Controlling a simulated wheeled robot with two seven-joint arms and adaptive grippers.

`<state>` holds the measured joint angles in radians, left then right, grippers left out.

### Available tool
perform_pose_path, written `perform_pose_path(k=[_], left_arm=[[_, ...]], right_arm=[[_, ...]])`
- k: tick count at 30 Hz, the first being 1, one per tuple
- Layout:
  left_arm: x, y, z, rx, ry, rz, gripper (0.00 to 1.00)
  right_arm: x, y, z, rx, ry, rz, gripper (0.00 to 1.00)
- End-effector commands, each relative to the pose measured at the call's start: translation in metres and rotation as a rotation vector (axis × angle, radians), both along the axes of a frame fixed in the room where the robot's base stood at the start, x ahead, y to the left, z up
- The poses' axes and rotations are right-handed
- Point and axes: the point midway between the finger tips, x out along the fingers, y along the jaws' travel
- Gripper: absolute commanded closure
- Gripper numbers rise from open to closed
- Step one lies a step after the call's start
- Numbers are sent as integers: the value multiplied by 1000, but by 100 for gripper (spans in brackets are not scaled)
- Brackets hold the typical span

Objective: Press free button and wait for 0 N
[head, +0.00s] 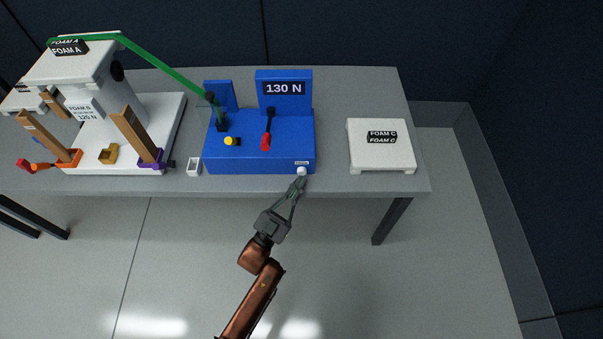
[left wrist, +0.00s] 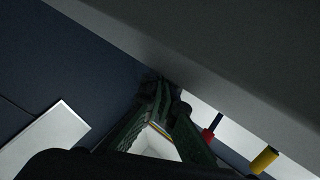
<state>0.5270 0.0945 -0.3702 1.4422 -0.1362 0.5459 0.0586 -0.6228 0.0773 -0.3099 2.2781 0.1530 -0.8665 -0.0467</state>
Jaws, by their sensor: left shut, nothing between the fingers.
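The blue control box (head: 240,160) stands near the table's front edge, and its display (head: 284,88) reads 130 N. A small round white button (head: 301,171) sits low at the right of the box's front, under a small label (head: 302,162) too small to read. My left gripper (head: 298,180) is shut and empty, with its fingertips at the button. I cannot tell whether they press it. In the left wrist view the shut fingers (left wrist: 165,88) point at a dark surface, and the button is hidden. My right gripper is not in view.
A green strap (head: 160,62) runs left to a white stand (head: 82,148) with foam blocks and clamps. A white FOAM C block (head: 361,153) lies right. A small white piece (head: 194,167) is left of the box.

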Motion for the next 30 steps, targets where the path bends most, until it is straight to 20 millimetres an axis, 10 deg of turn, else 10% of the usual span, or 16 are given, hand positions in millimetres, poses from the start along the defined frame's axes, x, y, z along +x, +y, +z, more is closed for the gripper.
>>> perform_pose_path(k=[30], left_arm=[[-60,0,0,-1,-1,0,100]], right_arm=[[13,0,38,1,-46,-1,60]])
